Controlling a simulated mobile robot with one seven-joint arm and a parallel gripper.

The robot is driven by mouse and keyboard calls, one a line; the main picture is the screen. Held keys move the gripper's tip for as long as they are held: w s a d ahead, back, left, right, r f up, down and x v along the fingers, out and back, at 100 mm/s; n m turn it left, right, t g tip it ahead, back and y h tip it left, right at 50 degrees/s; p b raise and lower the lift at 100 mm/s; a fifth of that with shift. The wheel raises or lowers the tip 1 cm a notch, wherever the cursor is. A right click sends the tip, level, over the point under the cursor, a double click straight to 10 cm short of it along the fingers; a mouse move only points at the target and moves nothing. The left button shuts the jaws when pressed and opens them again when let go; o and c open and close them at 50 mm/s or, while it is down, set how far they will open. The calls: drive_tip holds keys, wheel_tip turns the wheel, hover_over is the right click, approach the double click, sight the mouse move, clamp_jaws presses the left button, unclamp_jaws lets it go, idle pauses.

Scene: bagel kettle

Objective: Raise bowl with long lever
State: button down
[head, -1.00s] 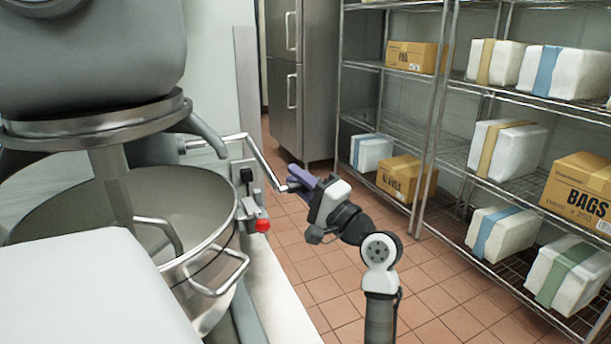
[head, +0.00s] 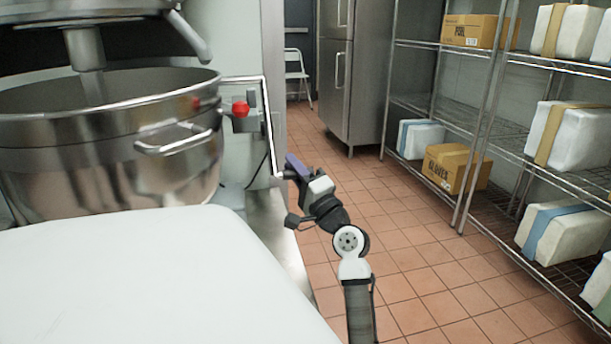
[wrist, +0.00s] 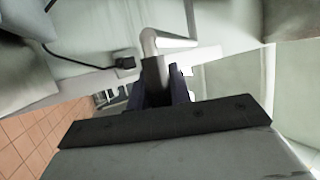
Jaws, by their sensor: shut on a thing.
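The long lever (head: 268,125) is a bent metal rod on the right side of the mixer. It runs out sideways, then down to its end. My gripper (head: 285,174) is shut on this lower end, right of the mixer. The wrist view shows the lever (wrist: 150,45) coming down between the purple fingers of my gripper (wrist: 157,85). The steel bowl (head: 110,165) sits under the mixer head, with a handle on its near side. The fingertips' exact contact is partly hidden.
A white surface (head: 140,270) fills the near left. A red button (head: 240,108) is on the mixer beside the lever. A wire shelf (head: 500,140) with boxes and wrapped packs stands at right. Tiled floor (head: 410,260) is clear between them.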

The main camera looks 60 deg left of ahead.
drive_tip(key=shift+w+a+f+b, duration=0.2)
drive_tip(key=shift+a+f+b, duration=0.2)
drive_tip(key=shift+a+b, duration=0.15)
drive_tip(key=c, duration=1.3)
unclamp_jaws()
drive_tip(key=shift+r, duration=0.1)
